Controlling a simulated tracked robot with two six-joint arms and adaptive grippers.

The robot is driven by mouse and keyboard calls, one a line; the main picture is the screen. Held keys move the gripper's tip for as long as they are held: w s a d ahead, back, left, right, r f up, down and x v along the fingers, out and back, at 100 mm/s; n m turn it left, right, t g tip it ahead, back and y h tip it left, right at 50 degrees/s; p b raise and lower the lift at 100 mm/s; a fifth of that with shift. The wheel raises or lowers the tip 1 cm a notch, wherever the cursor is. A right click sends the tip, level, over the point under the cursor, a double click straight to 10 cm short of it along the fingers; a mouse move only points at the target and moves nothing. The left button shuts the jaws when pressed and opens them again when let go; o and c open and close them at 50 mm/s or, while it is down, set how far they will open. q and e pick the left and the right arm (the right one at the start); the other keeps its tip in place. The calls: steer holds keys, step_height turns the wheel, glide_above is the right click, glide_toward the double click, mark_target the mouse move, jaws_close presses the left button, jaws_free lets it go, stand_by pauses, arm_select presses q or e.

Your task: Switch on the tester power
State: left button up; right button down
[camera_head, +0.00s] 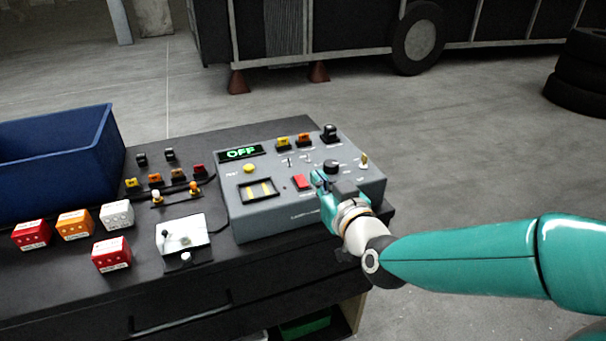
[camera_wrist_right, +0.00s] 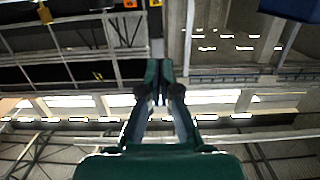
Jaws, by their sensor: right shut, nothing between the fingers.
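The tester (camera_head: 230,205) is a grey box on the right part of the dark bench. Its small display (camera_head: 240,153) reads OFF in green. On its sloped top are a red switch (camera_head: 299,182), a yellow button (camera_head: 249,169), a window with yellow stripes (camera_head: 258,190), a black knob (camera_head: 331,166) and a brass-coloured toggle (camera_head: 364,160). My right gripper (camera_head: 318,180) is shut and empty at the panel, just right of the red switch. I cannot tell whether it touches the panel. In the right wrist view its fingers (camera_wrist_right: 159,85) are together. My left gripper is not in view.
A blue bin (camera_head: 60,150) stands at the left of the bench. Red, orange and white blocks (camera_head: 75,224) and a white-topped box (camera_head: 183,235) sit in front. Small connectors (camera_head: 155,180) lie left of the tester. A coach (camera_head: 350,30) and tyres (camera_head: 578,75) stand behind.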

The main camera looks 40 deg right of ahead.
steer(key=p, duration=0.1)
glide_above(302, 181)
steer(key=s, duration=0.2)
steer(key=shift+w+a+f, duration=0.1)
steer(key=shift+w+f, duration=0.15)
steer(key=shift+f, duration=0.2)
steer(key=f, duration=0.1)
steer(key=w+f, duration=0.1)
steer(key=f, duration=0.1)
steer(key=shift+w+f, duration=0.15)
steer(key=shift+f, duration=0.4)
